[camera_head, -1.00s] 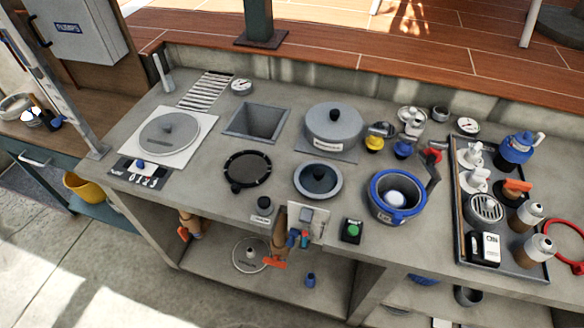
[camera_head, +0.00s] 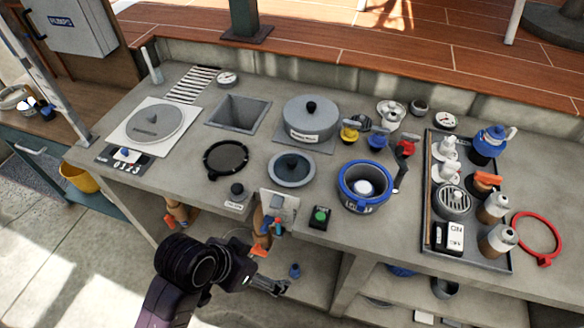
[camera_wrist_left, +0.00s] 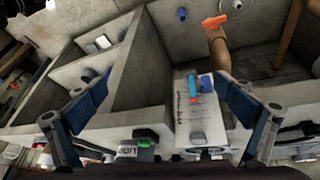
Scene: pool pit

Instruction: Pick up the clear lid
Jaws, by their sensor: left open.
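A black-rimmed round disc (camera_head: 226,159) with a dark, see-through-looking middle lies flat on the concrete counter; it seems to be the clear lid. A grey round piece with a dark domed centre (camera_head: 292,169) lies to its right. My left gripper (camera_head: 268,286) is in front of the counter, below its front edge and well apart from the disc. In the left wrist view its two blue fingers (camera_wrist_left: 165,95) are spread, with nothing between them. I cannot make out the disc in that view. My right gripper is out of view.
A blue-rimmed pot (camera_head: 365,187) with a white piece inside stands right of the domed piece. A pale panel with coloured handles (camera_head: 280,206) and a green button box (camera_head: 319,217) line the front edge. A loaded tray (camera_head: 430,150) is at the right.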

